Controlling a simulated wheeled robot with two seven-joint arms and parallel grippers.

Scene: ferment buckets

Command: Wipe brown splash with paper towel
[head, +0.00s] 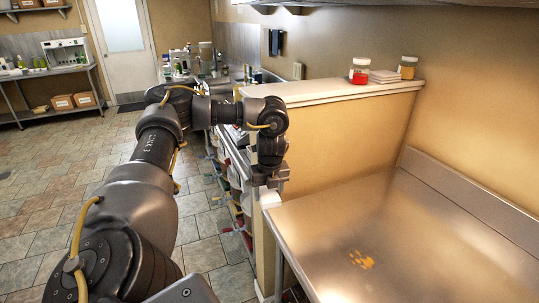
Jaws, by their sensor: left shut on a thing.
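The brown splash (361,260) is a small orange-brown patch on the bare steel table (420,225) at the lower right. My left gripper (273,184) points down at the table's left edge, beside the end of the low partition wall. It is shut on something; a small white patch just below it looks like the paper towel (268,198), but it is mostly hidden. The gripper is apart from the splash, to its upper left. My right gripper does not show.
The partition wall (340,125) borders the table's far side; a red-filled jar (360,71), pale stacked pieces (385,76) and an amber jar (408,67) stand on it. A raised backsplash (475,195) runs along the right. The tabletop around the splash is clear.

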